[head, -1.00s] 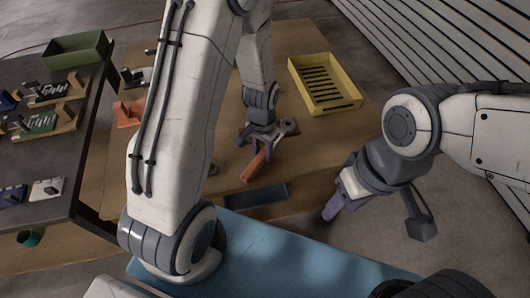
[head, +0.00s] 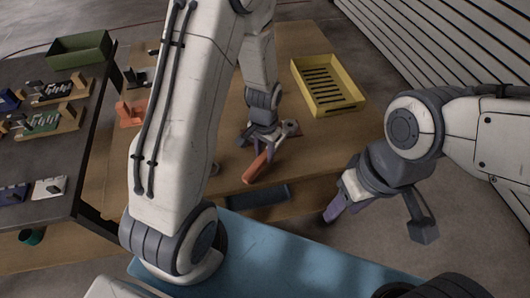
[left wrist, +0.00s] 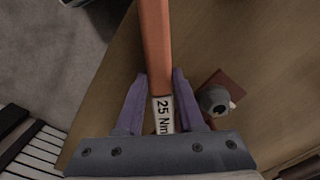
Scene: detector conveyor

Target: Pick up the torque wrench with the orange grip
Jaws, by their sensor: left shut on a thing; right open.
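The torque wrench with the orange grip (head: 256,167) is over the wooden table near its front edge. In the left wrist view its orange grip (left wrist: 156,45) runs up out of the picture, and a white label reading "25 Nm" (left wrist: 163,112) sits between my fingers. My left gripper (left wrist: 155,92) is shut on the wrench by this labelled part; in the head view the gripper (head: 260,150) is partly hidden by my arm. My right gripper (head: 338,208) is open and empty, off the table's right front side.
A yellow slotted tray (head: 345,103) stands at the table's back right. A grey round part on a reddish-brown pad (left wrist: 217,98) lies beside the wrench. A dark table (head: 60,160) at left holds several fixtures and a green bin (head: 78,52). The table's middle right is clear.

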